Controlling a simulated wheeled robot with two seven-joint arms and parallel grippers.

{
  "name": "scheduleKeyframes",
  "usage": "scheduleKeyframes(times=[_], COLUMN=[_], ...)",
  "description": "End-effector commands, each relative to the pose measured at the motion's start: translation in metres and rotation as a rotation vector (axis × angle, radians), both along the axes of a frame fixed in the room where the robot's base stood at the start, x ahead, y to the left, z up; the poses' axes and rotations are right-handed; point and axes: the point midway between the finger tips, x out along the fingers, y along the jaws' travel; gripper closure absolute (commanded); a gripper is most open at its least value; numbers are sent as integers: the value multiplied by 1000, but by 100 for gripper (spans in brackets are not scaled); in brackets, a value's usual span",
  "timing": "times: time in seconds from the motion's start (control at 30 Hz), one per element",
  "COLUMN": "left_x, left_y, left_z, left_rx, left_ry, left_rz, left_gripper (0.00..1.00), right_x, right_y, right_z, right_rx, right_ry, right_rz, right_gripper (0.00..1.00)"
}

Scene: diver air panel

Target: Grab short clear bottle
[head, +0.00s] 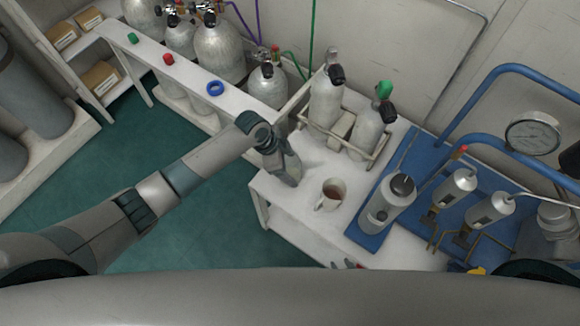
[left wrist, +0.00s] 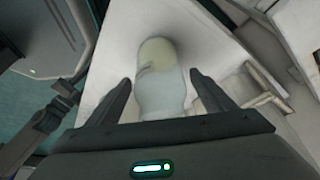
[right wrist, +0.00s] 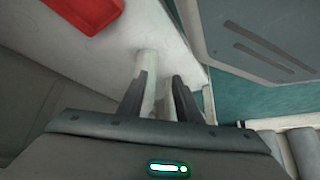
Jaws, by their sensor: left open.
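A short clear bottle (left wrist: 160,92) with a pale yellowish top shows in the left wrist view, on a white surface. My left gripper (head: 287,172) points down over the left end of the white table in the head view. Its two fingers are open, one on each side of the bottle, with a visible gap on both sides. In the head view I cannot make out the bottle; my left gripper seems to cover it. My right gripper (right wrist: 160,92) shows in the right wrist view with its fingers apart; a pale post shows beyond and between them.
A mug of brown drink (head: 331,195) stands right of my left gripper on the white table (head: 300,222). A grey canister (head: 386,204) stands on a blue board. Gas cylinders (head: 325,100) stand in a rack behind. A red object (right wrist: 86,10) shows in the right wrist view.

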Motion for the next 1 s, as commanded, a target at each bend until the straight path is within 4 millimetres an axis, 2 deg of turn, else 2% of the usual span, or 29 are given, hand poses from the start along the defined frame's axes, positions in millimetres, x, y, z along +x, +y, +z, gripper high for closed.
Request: scheduleKeyframes(times=[0.47, 0.67, 1.0], left_x=[0, 0, 0], left_y=[0, 0, 0], left_z=[-1, -1, -1], left_rx=[1, 1, 0], left_ry=[0, 0, -1], left_rz=[0, 0, 0], left_gripper=[25, 70, 70], right_x=[8, 8, 6], right_y=[10, 11, 11], right_z=[4, 4, 4], right_rx=[13, 14, 15], right_ry=[-13, -14, -12], right_rz=[-1, -1, -1], right_gripper=[69, 69, 69])
